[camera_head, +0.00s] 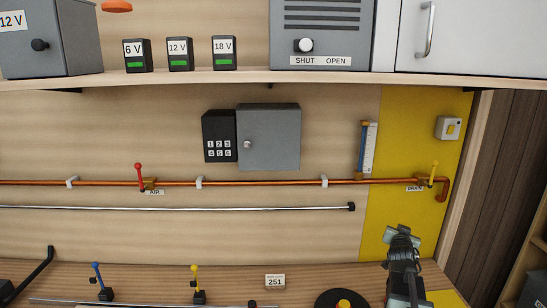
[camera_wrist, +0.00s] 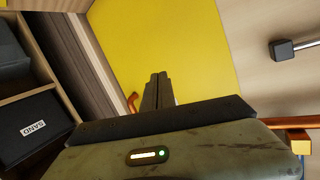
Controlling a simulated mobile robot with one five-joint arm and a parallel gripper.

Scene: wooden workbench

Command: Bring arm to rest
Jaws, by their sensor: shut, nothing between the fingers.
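My gripper (camera_head: 401,235) is at the lower right in the head view, above the right end of the workbench (camera_head: 225,274) and in front of the yellow wall panel (camera_head: 385,130). In the wrist view my gripper (camera_wrist: 158,78) has its two fingers together, with nothing held. The yellow panel (camera_wrist: 190,45) fills the area behind the fingers. No part of my gripper is seen touching an object.
A copper pipe (camera_head: 250,182) with a red-handled valve (camera_head: 139,175) and a yellow-handled valve (camera_head: 433,172) runs along the wall. Blue (camera_head: 99,279) and yellow (camera_head: 196,283) levers and a black disc (camera_head: 330,299) are on the bench. A shelf (camera_head: 200,81) runs above. A SAND box (camera_wrist: 30,130) sits at left.

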